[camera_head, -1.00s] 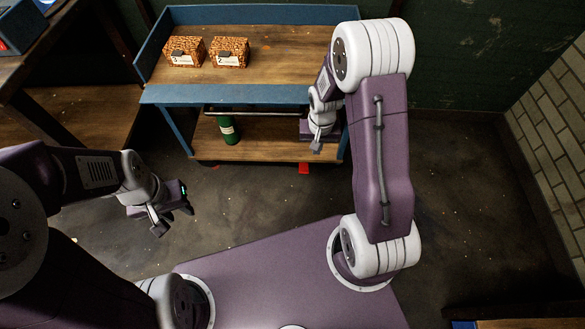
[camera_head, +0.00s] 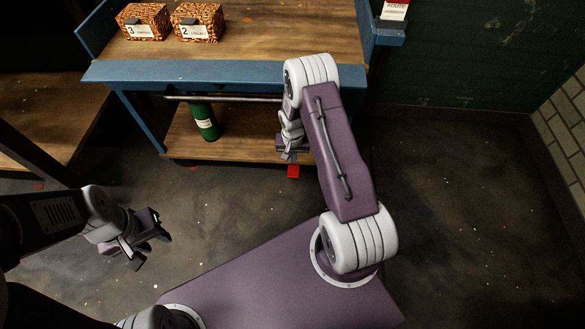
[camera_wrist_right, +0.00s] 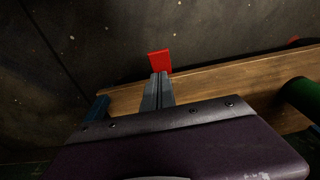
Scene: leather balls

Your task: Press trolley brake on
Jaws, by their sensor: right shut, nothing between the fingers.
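The trolley (camera_head: 220,73) has a blue frame and wooden shelves. A red brake pedal (camera_head: 293,171) juts out low at its front edge, near the floor. In the right wrist view the red pedal (camera_wrist_right: 159,62) shows just past my fingertips. My right gripper (camera_head: 287,157) is shut and empty, right above the pedal in the head view; its shut fingers (camera_wrist_right: 160,77) appear in the wrist view. I cannot tell whether they touch the pedal. My left gripper (camera_head: 134,259) hangs over the floor at the left, away from the trolley, its fingers apart and empty.
Two patterned boxes, numbered 3 (camera_head: 143,22) and 2 (camera_head: 197,22), stand on the trolley's top. A green bottle (camera_head: 203,121) stands on the lower shelf. A bar (camera_head: 230,99) runs below the top. Floor at right (camera_head: 450,200) is clear.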

